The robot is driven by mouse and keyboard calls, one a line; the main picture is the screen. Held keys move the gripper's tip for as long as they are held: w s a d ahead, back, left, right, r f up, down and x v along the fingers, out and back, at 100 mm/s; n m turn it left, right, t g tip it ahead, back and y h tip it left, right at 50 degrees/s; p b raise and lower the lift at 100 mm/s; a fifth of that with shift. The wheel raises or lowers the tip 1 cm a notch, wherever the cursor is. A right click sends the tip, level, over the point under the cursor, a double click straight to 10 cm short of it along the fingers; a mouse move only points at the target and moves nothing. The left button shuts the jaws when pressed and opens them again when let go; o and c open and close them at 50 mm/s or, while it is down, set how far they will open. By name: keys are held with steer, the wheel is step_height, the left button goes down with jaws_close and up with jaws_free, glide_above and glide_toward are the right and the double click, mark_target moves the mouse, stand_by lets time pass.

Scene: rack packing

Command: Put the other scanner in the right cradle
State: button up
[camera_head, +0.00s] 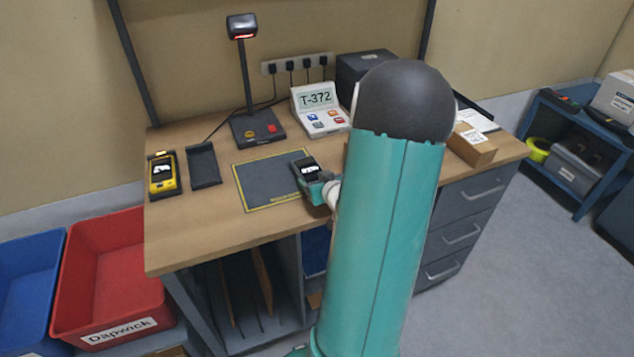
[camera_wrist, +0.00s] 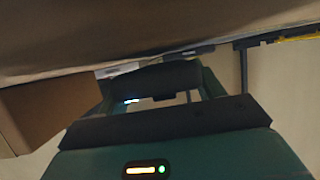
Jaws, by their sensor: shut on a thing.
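The yellow scanner (camera_head: 161,174) lies in the left cradle (camera_head: 154,155), screen up. The right cradle (camera_head: 203,166) beside it is dark and empty. My gripper (camera_head: 311,174) is over the right side of the dark mat and is shut on the other scanner (camera_head: 305,163), a dark handheld with a pale display. My arm hides part of this scanner and of the desk behind it. In the wrist view, my gripper (camera_wrist: 158,84) is dim, with a dark shape between its fingers; the scanner's outline there is hard to tell.
The yellow-edged mat (camera_head: 248,188) lies between the cradles and my gripper. A stand scanner (camera_head: 257,127) and a T-372 display unit (camera_head: 318,108) stand behind. A cardboard box (camera_head: 470,150) is at right. Red (camera_head: 110,270) and blue (camera_head: 25,285) bins stand at left.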

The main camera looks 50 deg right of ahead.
steer(key=shift+f, duration=0.35)
steer(key=shift+f, duration=0.1)
steer(key=shift+f, duration=0.25)
steer(key=o, duration=1.1)
steer(key=shift+s, duration=0.1)
steer(key=shift+o, duration=0.2)
steer(key=shift+a+f, duration=0.1)
steer(key=shift+r, duration=0.2)
steer(key=shift+a, duration=0.1)
